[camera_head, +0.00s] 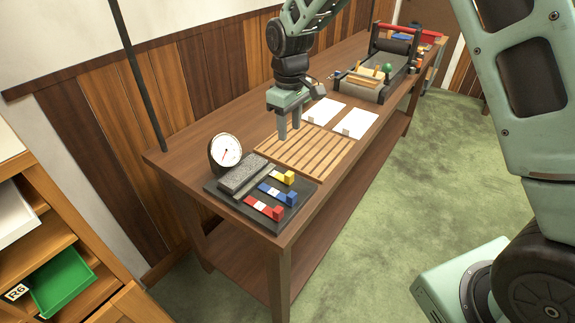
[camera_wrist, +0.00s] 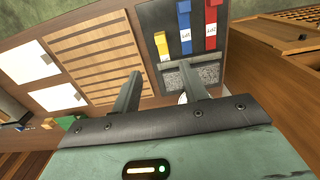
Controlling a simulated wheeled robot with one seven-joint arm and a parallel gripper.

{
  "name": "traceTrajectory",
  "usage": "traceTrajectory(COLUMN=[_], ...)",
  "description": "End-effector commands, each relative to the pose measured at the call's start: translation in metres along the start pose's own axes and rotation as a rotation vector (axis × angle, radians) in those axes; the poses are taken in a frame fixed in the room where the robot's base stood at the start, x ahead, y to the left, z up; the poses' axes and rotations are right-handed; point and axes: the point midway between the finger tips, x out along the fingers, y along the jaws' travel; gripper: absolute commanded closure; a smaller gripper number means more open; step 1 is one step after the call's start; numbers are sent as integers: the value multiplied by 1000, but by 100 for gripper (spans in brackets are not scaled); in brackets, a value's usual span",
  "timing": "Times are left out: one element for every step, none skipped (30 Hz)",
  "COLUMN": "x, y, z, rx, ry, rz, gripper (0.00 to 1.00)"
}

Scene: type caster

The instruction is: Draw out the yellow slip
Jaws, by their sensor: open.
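The yellow slip (camera_head: 284,177) lies on a dark board (camera_head: 262,219) near the front end of the table, its inner end by a grey speckled block (camera_head: 241,173). In the wrist view the yellow slip (camera_wrist: 162,46) is beyond the fingers, with a white label at its end by the block. The blue slip (camera_head: 278,193) and red slip (camera_head: 265,208) lie beside it. My gripper (camera_head: 287,130) is open and empty, above the slatted wooden rack behind the board. It is apart from the slips.
A round dial gauge (camera_head: 225,152) stands beside the block. The slatted rack (camera_head: 303,152) and white cards (camera_head: 323,111) lie farther along the table. A roller device (camera_head: 375,75) stands toward the far end. A cabinet with a green tray (camera_head: 62,283) is at left.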

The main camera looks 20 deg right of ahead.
Motion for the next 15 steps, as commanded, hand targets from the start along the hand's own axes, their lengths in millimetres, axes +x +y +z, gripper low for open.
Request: traceTrajectory(x=[10,16,24,30,36,45,51,58,66,72,78,87,93,99,106], y=[-1,0,-1,-1,-1,-1,-1,-1,-1,-1,-1,-1,-1,-1,-1], z=[1,1,1,1,1,1,1,1,2,1,1,1,1,1,1], rx=[0,0,0,0,0,0,0,0,0,0,0,-1,-1,-1,-1], ry=[-6,-5,-5,-5,-5,-6,-5,-6,-5,-6,-5,-6,-5,-5,-4], rz=[-2,-2,-2,-2,-2,-2,-2,-2,-2,-2,-2,-2,-2,-2,-1], gripper=[56,56,56,56,56,56,56,56,56,56,56,56,56,56,56])
